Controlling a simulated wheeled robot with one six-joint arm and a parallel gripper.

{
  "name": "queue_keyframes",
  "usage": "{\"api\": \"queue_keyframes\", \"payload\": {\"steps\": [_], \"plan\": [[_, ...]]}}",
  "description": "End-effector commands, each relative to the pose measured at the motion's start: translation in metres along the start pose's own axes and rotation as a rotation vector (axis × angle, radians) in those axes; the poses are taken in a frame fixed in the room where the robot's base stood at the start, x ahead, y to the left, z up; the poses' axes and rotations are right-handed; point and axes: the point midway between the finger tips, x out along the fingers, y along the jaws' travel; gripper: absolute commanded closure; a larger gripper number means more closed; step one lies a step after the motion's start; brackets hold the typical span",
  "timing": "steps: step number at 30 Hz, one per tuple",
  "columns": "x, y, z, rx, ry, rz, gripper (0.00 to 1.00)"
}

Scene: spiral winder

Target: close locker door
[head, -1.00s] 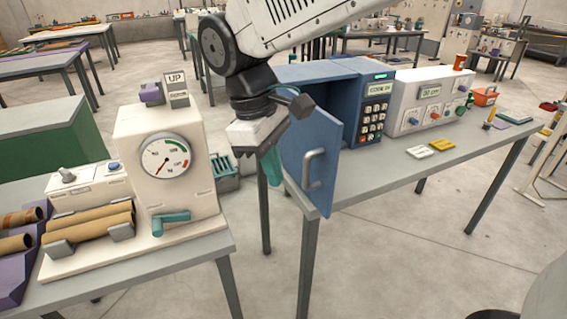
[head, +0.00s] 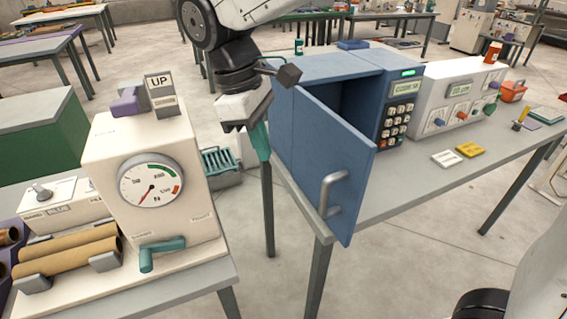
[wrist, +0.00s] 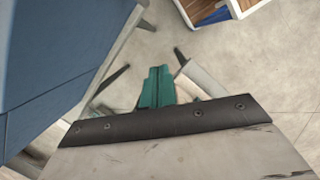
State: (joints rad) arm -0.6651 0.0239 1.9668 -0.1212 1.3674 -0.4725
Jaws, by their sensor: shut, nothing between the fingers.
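The blue locker (head: 330,66) stands on the grey table in the head view. Its door (head: 325,150) is swung wide open toward the front, with a grey bar handle (head: 330,192) on its right part. The dark inside shows behind the door's upper edge. My gripper (head: 261,141), with teal fingers, is shut and empty, just left of the door's hinged side. It points down and seems apart from the door, though the gap is hard to judge. In the wrist view the shut fingers (wrist: 156,88) hang over the floor, with a blue panel (wrist: 50,45) at left.
A keypad unit (head: 402,100) and a white control box (head: 460,95) stand right of the locker. A white gauge machine (head: 150,140) with a teal crank stands on the left table. A floor gap with a teal crate (head: 222,165) lies between the tables.

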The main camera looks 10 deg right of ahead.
Motion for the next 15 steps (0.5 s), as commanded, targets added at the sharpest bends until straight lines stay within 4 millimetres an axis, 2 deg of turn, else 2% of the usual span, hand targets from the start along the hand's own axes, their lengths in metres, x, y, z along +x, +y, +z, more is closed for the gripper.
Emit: {"api": "queue_keyframes", "payload": {"steps": [5, 15], "plan": [[0.026, 0.001, 0.002, 0.003, -0.003, -0.002, 1.00], [0.098, 0.000, 0.001, 0.002, -0.003, -0.003, 1.00]]}}
